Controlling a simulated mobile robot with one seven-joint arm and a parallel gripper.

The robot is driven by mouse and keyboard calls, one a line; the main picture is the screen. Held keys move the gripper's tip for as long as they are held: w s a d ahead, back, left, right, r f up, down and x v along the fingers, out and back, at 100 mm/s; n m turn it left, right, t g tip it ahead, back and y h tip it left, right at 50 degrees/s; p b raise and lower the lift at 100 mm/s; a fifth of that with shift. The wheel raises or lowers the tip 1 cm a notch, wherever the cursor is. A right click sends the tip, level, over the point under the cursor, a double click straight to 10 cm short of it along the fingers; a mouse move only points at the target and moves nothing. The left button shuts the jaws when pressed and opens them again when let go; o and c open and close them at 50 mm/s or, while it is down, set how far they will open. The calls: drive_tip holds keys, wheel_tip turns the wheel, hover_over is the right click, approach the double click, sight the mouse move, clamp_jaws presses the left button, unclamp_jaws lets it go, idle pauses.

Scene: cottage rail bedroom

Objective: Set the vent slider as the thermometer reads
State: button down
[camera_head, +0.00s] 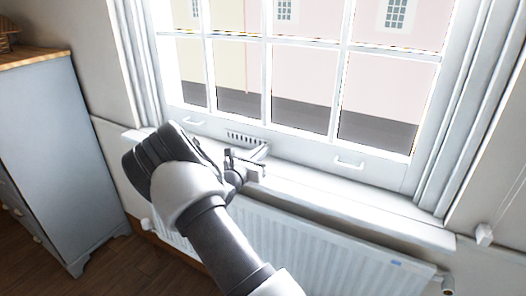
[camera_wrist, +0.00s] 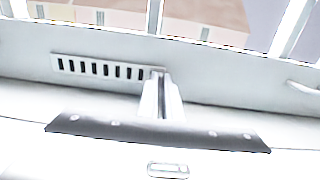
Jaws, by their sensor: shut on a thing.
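The vent (camera_head: 245,138) is a white plate with a row of dark slots, set low in the window frame above the sill. In the wrist view the vent (camera_wrist: 105,70) shows several dark slots, and my gripper's fingers are at its right end. My gripper (camera_head: 256,154) also shows in the wrist view (camera_wrist: 161,80), its two pale fingers close together. It is shut on the vent slider, which the fingers mostly hide. No thermometer can be made out in either view.
White handles sit on the window frame left (camera_head: 193,122) and right (camera_head: 348,163) of the vent. The pale sill (camera_head: 350,205) runs below, with a white radiator (camera_head: 330,250) under it. A grey-blue cabinet (camera_head: 62,150) stands at the left.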

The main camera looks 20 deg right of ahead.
drive_tip(key=c, duration=1.9)
unclamp_jaws()
drive_tip(key=shift+s+d, duration=0.15)
drive_tip(key=shift+s, duration=0.05)
drive_tip(key=shift+s+a, duration=0.1)
drive_tip(key=shift+a, duration=0.2)
drive_tip(key=p+v, duration=0.2)
drive_tip(key=v, duration=1.4)
drive_tip(key=shift+s+a, duration=0.3)
